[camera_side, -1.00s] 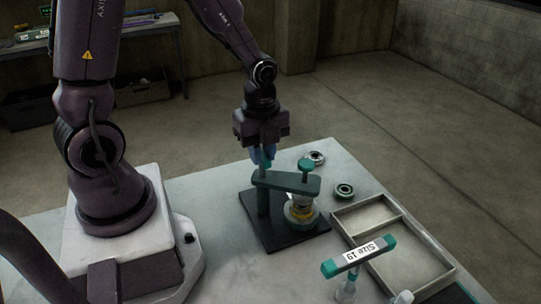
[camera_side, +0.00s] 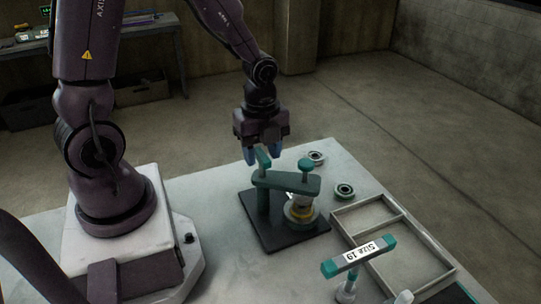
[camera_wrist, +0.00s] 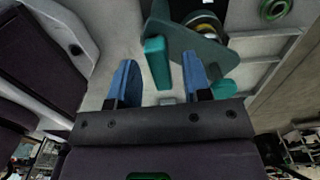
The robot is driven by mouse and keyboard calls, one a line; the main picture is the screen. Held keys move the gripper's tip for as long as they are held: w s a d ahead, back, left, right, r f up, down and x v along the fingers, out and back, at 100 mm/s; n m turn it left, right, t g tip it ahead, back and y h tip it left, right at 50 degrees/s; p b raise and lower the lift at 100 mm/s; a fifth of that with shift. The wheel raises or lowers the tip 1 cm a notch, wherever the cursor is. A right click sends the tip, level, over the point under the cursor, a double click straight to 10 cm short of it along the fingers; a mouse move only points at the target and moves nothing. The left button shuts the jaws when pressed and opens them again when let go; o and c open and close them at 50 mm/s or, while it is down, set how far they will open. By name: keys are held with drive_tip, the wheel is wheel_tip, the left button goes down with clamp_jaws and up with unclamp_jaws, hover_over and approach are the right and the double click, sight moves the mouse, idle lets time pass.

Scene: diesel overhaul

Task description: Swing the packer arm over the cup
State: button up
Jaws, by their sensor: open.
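The packer arm (camera_side: 288,182) is a dark green bar on a post above a black base plate (camera_side: 262,232). Its right end lies over the cup (camera_side: 299,212), a pale and yellow round piece that the arm partly hides. A round teal knob (camera_side: 306,165) stands on that end. A teal upright tab (camera_side: 262,159) stands at the post end and shows in the wrist view (camera_wrist: 157,62). My gripper (camera_side: 263,154) is open and empty, pointing down just above the arm, its blue fingers (camera_wrist: 158,82) apart on either side of the tab.
A divided tray (camera_side: 340,216) is at the right. A teal-topped tool labelled Size 19 (camera_side: 358,256) stands in front. The left table surface is clear.

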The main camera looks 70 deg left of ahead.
drive_tip(key=shift+r, duration=2.7)
wheel_tip(320, 180, up, 4)
